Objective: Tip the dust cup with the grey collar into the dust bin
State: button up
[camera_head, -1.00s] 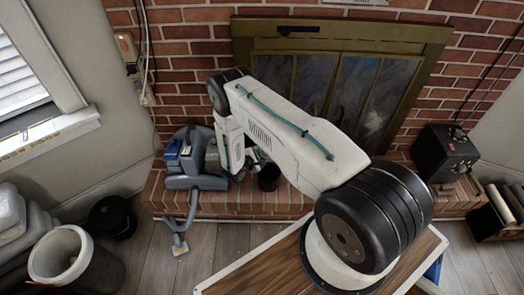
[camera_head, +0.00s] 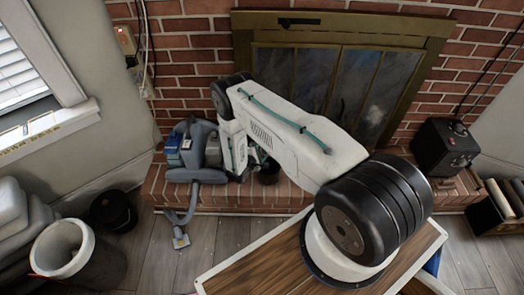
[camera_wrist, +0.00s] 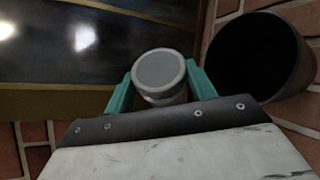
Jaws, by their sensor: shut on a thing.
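My gripper (camera_wrist: 160,88) is shut on a small cup (camera_wrist: 159,72) in the wrist view, with one teal finger on each side. The cup shows a round grey end toward the camera and a paler body below; its contents are hidden. A dark, round, open-topped container (camera_wrist: 258,55) stands close on the right in the wrist view, apart from the cup. A dark container (camera_head: 268,174) also shows on the brick hearth in the head view, beside my arm's end. My gripper is mostly hidden there behind my arm.
A grey vacuum cleaner (camera_head: 196,155) is on the hearth left of my arm. A black bucket (camera_head: 113,212) and a large pale-rimmed bin (camera_head: 85,262) stand on the floor at left. A black box (camera_head: 445,148) is at right. A wooden table top (camera_head: 265,268) is in front.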

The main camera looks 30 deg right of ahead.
dwell(0.4)
jog(key=shift+f+m, duration=0.25)
jog(key=shift+m, duration=0.05)
dwell(0.4)
jog(key=shift+f+m+t, duration=0.3)
jog(key=shift+t, duration=0.1)
jog(key=shift+f+m, duration=0.25)
jog(key=shift+m, duration=0.05)
jog(key=shift+f, duration=0.1)
dwell(0.5)
jog(key=shift+f+m+t, duration=0.25)
jog(key=shift+m+t, duration=0.05)
jog(key=shift+t, duration=0.1)
jog(key=shift+f, duration=0.15)
